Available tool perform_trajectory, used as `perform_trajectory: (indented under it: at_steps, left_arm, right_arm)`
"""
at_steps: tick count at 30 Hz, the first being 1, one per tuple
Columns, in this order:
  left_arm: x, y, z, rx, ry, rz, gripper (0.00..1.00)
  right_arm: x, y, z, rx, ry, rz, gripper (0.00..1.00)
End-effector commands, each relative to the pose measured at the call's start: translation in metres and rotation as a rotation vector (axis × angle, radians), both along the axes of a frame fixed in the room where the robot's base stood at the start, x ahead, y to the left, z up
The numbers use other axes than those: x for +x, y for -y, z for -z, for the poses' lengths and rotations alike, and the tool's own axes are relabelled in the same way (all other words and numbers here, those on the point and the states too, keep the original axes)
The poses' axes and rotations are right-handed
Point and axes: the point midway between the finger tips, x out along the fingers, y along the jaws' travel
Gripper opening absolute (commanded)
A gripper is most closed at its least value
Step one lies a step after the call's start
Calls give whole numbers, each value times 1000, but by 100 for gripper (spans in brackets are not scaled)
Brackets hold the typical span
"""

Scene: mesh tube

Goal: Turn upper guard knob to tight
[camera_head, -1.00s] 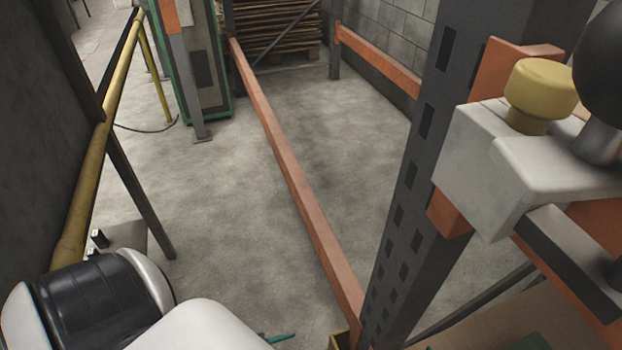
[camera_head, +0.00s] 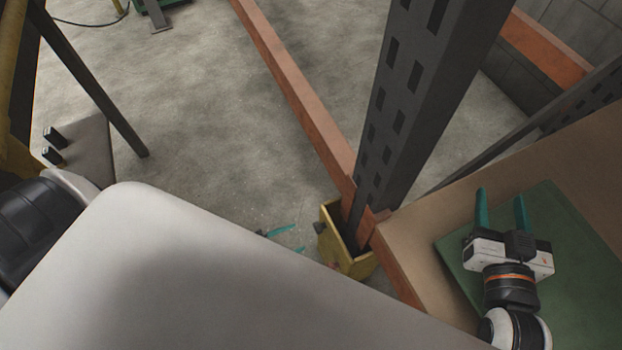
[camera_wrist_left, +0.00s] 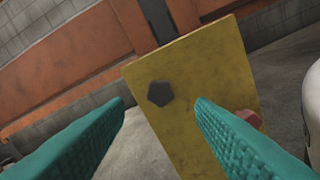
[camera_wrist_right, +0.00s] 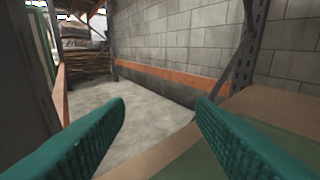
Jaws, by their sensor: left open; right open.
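A yellow guard (camera_head: 345,255) stands at the foot of the grey rack upright in the head view. A dark, faceted knob (camera_head: 320,227) sticks out from it; in the left wrist view this knob (camera_wrist_left: 160,93) shows on the yellow face, between the fingers in the picture. A reddish knob (camera_wrist_left: 248,118) sits at the guard's right edge there, partly behind a finger. My left gripper (camera_head: 298,239) is open and empty, with teal fingers pointing at the guard; its gap to the knob is unclear. My right gripper (camera_head: 500,194) is open and empty over a green mat.
The grey rack upright (camera_head: 415,110) rises right behind the guard. An orange beam (camera_head: 290,80) runs back along the floor. The green mat (camera_head: 570,225) lies on a brown shelf board (camera_head: 410,230). My white arm link covers the lower left. Concrete floor (camera_head: 190,100) is open left of the beam.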

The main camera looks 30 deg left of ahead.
Motion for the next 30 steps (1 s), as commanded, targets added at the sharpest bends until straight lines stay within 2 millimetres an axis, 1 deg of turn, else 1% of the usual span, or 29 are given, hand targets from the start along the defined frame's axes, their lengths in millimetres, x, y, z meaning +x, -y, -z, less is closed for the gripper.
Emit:
perform_trajectory:
  at_steps: [1,3,9,15,22,23,30]
  left_arm:
    - [10,7,0,-2,2,0,50]
    - [20,16,0,-3,2,-1,50]
    - [42,33,1,-3,0,1,50]
    - [50,39,0,-1,-2,0,50]
    - [50,39,0,-1,-2,0,50]
    - [50,39,0,-1,-2,0,47]
    - [50,39,0,-1,-2,0,7]
  right_arm:
    - [1,-1,-2,6,19,-1,50]
    - [2,-2,-7,13,49,-3,50]
    - [3,-4,-18,32,123,-8,50]
    - [3,-5,-24,40,153,-11,50]
    - [3,-5,-24,41,155,-10,50]
    - [3,-5,-24,41,155,-10,50]
    - [3,-5,-24,41,155,-10,50]
